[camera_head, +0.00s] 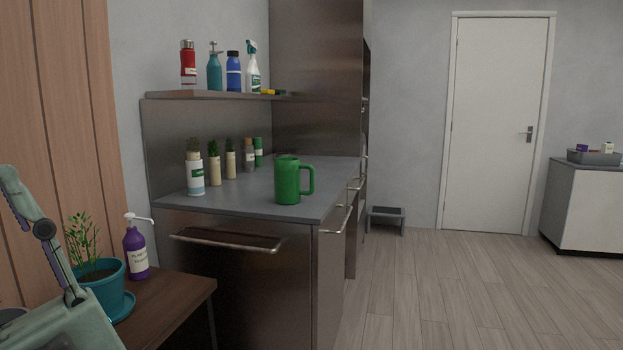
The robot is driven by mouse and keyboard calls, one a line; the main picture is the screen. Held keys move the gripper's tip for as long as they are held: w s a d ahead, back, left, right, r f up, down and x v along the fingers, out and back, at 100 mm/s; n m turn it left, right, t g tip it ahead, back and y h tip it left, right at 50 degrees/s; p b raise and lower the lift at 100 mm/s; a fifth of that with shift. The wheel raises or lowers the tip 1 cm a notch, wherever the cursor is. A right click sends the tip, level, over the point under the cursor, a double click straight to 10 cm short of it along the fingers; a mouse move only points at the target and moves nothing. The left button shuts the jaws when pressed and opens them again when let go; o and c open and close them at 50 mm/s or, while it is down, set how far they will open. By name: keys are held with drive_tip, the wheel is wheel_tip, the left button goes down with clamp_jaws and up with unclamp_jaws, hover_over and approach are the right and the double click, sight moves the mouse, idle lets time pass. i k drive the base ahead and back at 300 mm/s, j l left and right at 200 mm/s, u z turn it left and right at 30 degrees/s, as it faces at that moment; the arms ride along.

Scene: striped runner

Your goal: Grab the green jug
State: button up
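The green jug (288,180) stands upright on the grey counter top (240,205), close to its front right corner. It is a plain green cylinder with an open top, and its handle is on the right side. Nothing touches it, and its front is fully in view. I cannot make out my gripper in this view.
Several bottles and small potted plants (195,176) stand behind and left of the jug. A shelf (222,95) above holds more bottles. A side table (175,308) with a purple pump bottle (136,252) and teal plant pot (105,285) is front left. The floor (455,290) right is clear.

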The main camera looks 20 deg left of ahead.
sight(287, 170)
drive_tip(key=i+u, duration=0.1)
drive_tip(key=i, duration=0.35)
drive_tip(key=i+l+u, duration=0.15)
drive_tip(key=i, duration=0.3)
drive_tip(key=i+l+u, duration=0.1)
drive_tip(key=i, duration=0.35)
drive_tip(key=i+l+u, duration=0.15)
drive_tip(key=i+l, duration=0.15)
drive_tip(key=i+l+u, duration=0.15)
drive_tip(key=l, duration=0.25)
drive_tip(key=i+l+u, duration=0.1)
drive_tip(key=i+l, duration=0.25)
drive_tip(key=i+l+u, duration=0.15)
drive_tip(key=l, duration=0.3)
drive_tip(key=i+j, duration=0.05)
drive_tip(key=i, duration=0.05)
